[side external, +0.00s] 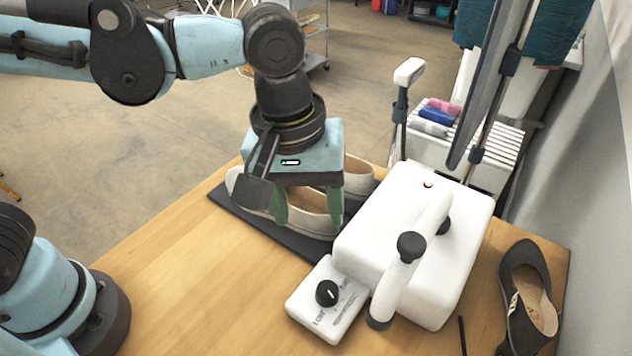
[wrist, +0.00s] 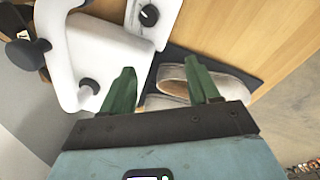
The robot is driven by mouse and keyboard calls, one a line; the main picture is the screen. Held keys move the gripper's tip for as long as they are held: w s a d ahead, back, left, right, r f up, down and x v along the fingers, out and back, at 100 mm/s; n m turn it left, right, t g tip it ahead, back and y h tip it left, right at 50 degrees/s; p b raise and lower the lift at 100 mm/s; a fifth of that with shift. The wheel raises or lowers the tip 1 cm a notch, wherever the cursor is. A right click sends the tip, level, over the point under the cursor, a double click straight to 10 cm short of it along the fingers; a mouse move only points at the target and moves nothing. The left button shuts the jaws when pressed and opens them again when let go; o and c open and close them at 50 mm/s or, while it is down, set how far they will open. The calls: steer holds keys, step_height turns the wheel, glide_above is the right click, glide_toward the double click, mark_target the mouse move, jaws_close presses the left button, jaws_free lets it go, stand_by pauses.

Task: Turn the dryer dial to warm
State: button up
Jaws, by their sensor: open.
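The dryer is a white box (side external: 375,238) with a white handle-like arm (side external: 397,285) and black knobs, on the wooden table. A low white control panel at its front left (side external: 308,304) carries the black dial (side external: 327,292), which has a white pointer mark. The printed labels around it are too small to read. The dial also shows at the top of the wrist view (wrist: 149,15). My gripper (side external: 308,212) is open, green fingers pointing down, above the beige shoes, behind and left of the dial. Its fingers (wrist: 163,88) hold nothing and are apart from the dial.
A pair of beige shoes (side external: 300,212) lies on a dark mat (side external: 297,244) under my gripper. A dark shoe (side external: 526,300) and a thin black stick (side external: 462,335) are at the table's right. The wooden tabletop (side external: 190,290) left of the panel is clear.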

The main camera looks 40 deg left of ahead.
steer(key=w+a+f+m+t+y, duration=0.1)
steer(key=a+m+t, duration=0.5)
steer(key=a, duration=1.7)
steer(key=shift+w+a+f, duration=0.2)
steer(key=shift+w+f, duration=0.2)
steer(key=shift+f, duration=0.1)
